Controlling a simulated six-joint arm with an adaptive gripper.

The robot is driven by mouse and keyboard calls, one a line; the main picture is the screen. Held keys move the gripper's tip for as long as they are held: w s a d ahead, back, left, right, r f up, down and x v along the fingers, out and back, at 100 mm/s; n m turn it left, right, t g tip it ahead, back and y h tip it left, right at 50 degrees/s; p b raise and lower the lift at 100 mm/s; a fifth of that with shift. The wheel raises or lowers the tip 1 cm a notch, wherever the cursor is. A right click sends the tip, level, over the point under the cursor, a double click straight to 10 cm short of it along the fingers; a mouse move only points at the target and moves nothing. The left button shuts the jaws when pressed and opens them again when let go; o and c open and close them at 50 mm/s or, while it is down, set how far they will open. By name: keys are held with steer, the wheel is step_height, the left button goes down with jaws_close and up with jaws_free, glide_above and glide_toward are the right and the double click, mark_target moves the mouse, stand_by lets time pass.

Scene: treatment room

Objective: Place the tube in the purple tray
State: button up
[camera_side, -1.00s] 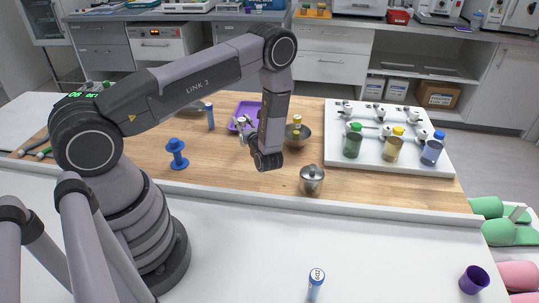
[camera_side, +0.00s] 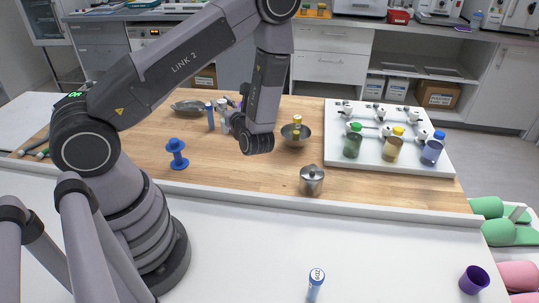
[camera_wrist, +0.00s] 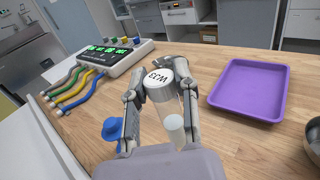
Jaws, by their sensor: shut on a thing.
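My gripper (camera_wrist: 160,98) is shut on a tube (camera_wrist: 167,85) with a white, lettered cap and a clear body. In the wrist view the tube stands between the fingers, cap end up. Its height above the table is hard to tell. The purple tray (camera_wrist: 248,92) lies to the right of the gripper in the wrist view, apart from it, and its floor looks empty. In the side view my gripper (camera_side: 229,118) is over the wooden board, and my arm hides most of the tray.
A blue spool (camera_side: 177,154), a metal bowl (camera_side: 304,138), a lidded metal pot (camera_side: 312,181) and a white rack (camera_side: 437,165) with bottles stand around. Another tube (camera_side: 315,287) is on the front bench.

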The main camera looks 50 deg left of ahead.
steer(key=w+a+r+n+g, duration=0.1)
steer(key=w+a+g, duration=0.1)
steer(key=w+a, duration=0.6)
steer(key=shift+w+a+f, duration=1.05)
steer(key=shift+w+f, duration=0.65)
steer(key=shift+f, duration=0.35)
steer(key=shift+w+a+f, duration=1)
steer(key=shift+w+f, duration=0.65)
steer(key=shift+f, duration=0.35)
steer(key=shift+w+a+f, duration=1.05)
steer(key=shift+w+f, duration=0.65)
steer(key=shift+f, duration=0.35)
steer(key=o, duration=0.9)
steer(key=shift+f, duration=0.15)
steer(key=shift+c, duration=0.2)
